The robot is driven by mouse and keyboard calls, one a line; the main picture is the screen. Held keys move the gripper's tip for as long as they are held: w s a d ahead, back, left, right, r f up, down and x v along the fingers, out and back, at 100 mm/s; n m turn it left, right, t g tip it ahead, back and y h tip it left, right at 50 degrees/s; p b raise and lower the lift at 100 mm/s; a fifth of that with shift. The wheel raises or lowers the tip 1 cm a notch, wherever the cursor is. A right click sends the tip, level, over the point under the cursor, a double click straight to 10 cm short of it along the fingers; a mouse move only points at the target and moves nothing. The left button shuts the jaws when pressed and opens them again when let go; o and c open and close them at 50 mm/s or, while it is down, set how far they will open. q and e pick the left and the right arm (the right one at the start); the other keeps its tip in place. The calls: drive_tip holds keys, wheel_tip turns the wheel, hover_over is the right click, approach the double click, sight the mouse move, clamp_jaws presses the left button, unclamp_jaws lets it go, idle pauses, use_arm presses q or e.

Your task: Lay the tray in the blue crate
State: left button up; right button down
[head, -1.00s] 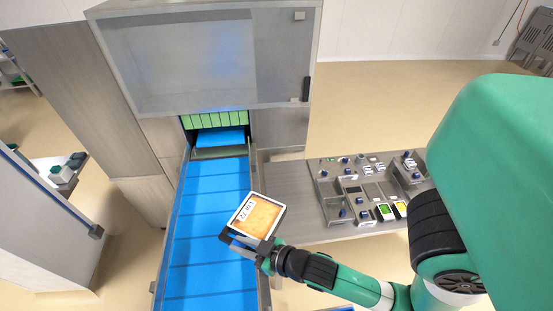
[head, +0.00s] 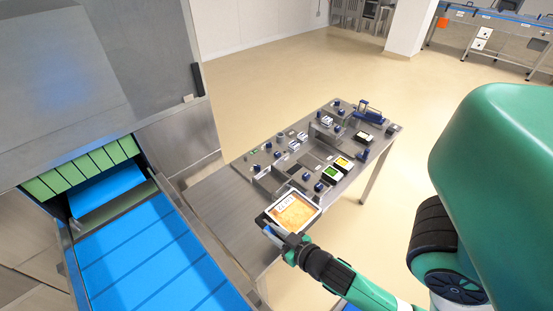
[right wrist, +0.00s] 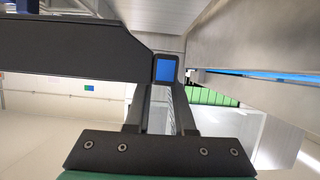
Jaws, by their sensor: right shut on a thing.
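The tray (head: 296,210) is a shallow white-rimmed pack with an orange top and a printed label. In the head view it is held out in front of the metal table's near edge. My right gripper (head: 274,228) is shut on the tray's near-left edge. In the right wrist view the gripper's dark fingers (right wrist: 160,105) show, with the tray seen nearly edge-on between them. A small piece of blue at the bottom edge of the head view (head: 348,307) may be the blue crate; most of it is out of frame. My left gripper is not in view.
A blue conveyor (head: 150,262) runs out of the sealing machine (head: 90,70) at the left. The metal table (head: 222,205) carries several fixtures, with green and yellow packs (head: 336,168) near the tray. Open floor lies right of the table.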

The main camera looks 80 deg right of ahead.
drive_tip(key=shift+w+d+f, duration=0.1)
drive_tip(key=shift+w+d, duration=0.05)
drive_tip(key=shift+w, duration=0.1)
drive_tip(key=w+d+f+b, duration=0.1)
drive_tip(key=w+f, duration=0.2)
drive_tip(key=w+d+f+b, duration=0.2)
drive_tip(key=w, duration=0.2)
drive_tip(key=w+d+f+b, duration=0.1)
drive_tip(key=w+d+f, duration=0.1)
drive_tip(key=w+f, duration=0.1)
drive_tip(key=shift+w+d+f+b, duration=0.25)
drive_tip(key=shift+w+f+b, duration=0.1)
drive_tip(key=shift+w, duration=0.15)
drive_tip(key=shift+w+d+f, duration=0.15)
drive_tip(key=shift+w, duration=0.15)
drive_tip(key=shift+w+d+f+b, duration=0.1)
drive_tip(key=shift+w+f+b, duration=0.1)
drive_tip(key=shift+f+b, duration=1.25)
drive_tip(key=shift+f+p, duration=0.4)
drive_tip(key=shift+f, duration=0.2)
drive_tip(key=c, duration=0.8)
unclamp_jaws()
drive_tip(key=shift+r, duration=0.1)
drive_tip(key=shift+o, duration=0.2)
